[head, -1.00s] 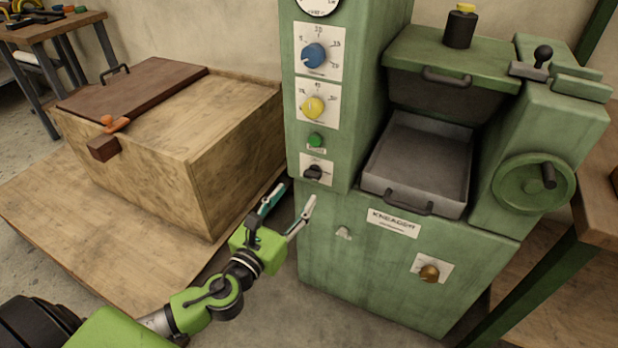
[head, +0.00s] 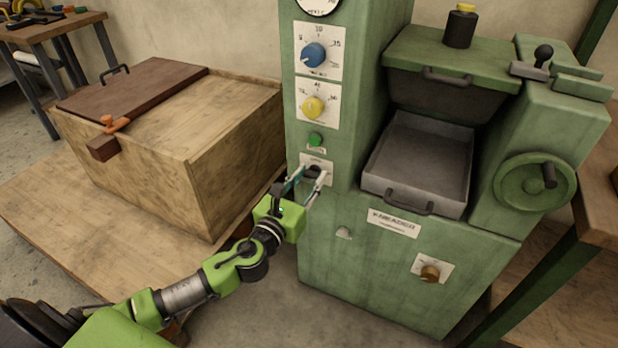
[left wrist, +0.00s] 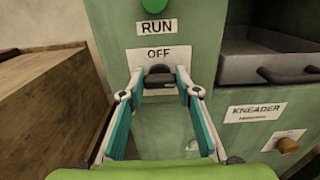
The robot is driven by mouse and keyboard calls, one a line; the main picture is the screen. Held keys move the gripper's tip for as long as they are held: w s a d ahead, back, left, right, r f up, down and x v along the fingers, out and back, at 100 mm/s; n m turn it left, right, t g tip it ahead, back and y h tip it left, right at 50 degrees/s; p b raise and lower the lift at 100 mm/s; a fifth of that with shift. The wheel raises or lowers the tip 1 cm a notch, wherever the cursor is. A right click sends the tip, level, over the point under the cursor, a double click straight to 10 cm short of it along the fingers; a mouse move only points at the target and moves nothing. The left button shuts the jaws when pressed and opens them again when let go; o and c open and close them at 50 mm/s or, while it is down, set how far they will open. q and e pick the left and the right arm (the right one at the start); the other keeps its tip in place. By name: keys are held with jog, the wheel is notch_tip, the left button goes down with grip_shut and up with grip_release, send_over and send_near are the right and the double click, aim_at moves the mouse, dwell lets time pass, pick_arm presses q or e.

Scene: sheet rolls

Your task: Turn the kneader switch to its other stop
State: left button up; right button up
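The kneader switch is a small black knob (left wrist: 159,76) on a white plate marked OFF (left wrist: 152,54), low on the green machine's left column. In the head view the switch (head: 313,170) is partly hidden by my left gripper (head: 308,184). My left gripper's fingers are apart, and in the left wrist view the knob shows between and just beyond the open fingertips (left wrist: 155,88). I cannot tell whether either finger touches it. My right gripper is not in view.
Above the switch are a green button (head: 315,140), a yellow dial (head: 313,107) and a blue dial (head: 314,55). A metal tray (head: 415,185) juts out at right. A wooden box (head: 235,155) stands close on the left. A brass knob (head: 429,273) sits lower right.

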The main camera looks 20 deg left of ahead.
pick_arm(q)
jog(key=shift+c, duration=1)
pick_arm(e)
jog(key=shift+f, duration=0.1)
pick_arm(q)
jog(key=n, duration=0.4)
jog(key=shift+n, duration=0.3)
jog(key=n, duration=0.3)
jog(key=shift+a+n, duration=0.1)
jog(key=shift+n, duration=0.2)
jog(key=n+p, duration=0.1)
jog(key=n, duration=0.2)
jog(key=shift+f+n, duration=0.1)
jog(key=shift+n, duration=0.2)
jog(key=shift+a+n, duration=0.1)
jog(key=shift+n, duration=0.4)
jog(key=shift+n+p, duration=0.35)
jog(key=shift+n, duration=0.45)
jog(key=shift+f+n+p, duration=0.15)
jog(key=shift+n+p, duration=0.3)
jog(key=shift+n, duration=1.25)
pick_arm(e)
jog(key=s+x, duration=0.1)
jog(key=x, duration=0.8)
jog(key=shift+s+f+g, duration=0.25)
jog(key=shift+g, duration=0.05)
